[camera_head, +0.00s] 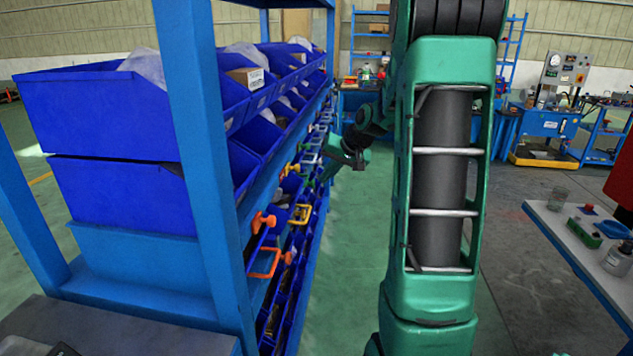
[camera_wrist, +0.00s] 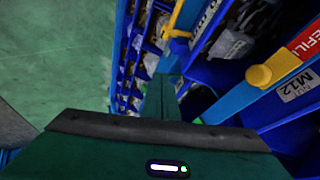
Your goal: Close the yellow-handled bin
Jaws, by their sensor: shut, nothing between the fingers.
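The yellow handle (camera_head: 300,214) is on the front of a blue bin in the lower row of the rack, just beyond an orange handle in the head view. In the wrist view a yellow handle (camera_wrist: 176,32) shows at the top, ahead of my gripper. I cannot tell how far its bin is pulled out. My gripper (camera_wrist: 160,98) is shut and empty, pointing along the rack front. In the head view my gripper (camera_head: 332,168) is small, beyond the yellow handle and close to the rack's aisle side. Contact with anything cannot be made out.
A blue rack post (camera_head: 205,150) and upper blue bins (camera_head: 105,195) stand at the left. An orange handle (camera_head: 265,262) sticks out nearer. A yellow knob (camera_wrist: 260,76) is close on the right in the wrist view. The green aisle floor (camera_head: 340,270) is clear. A table (camera_head: 585,255) stands right.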

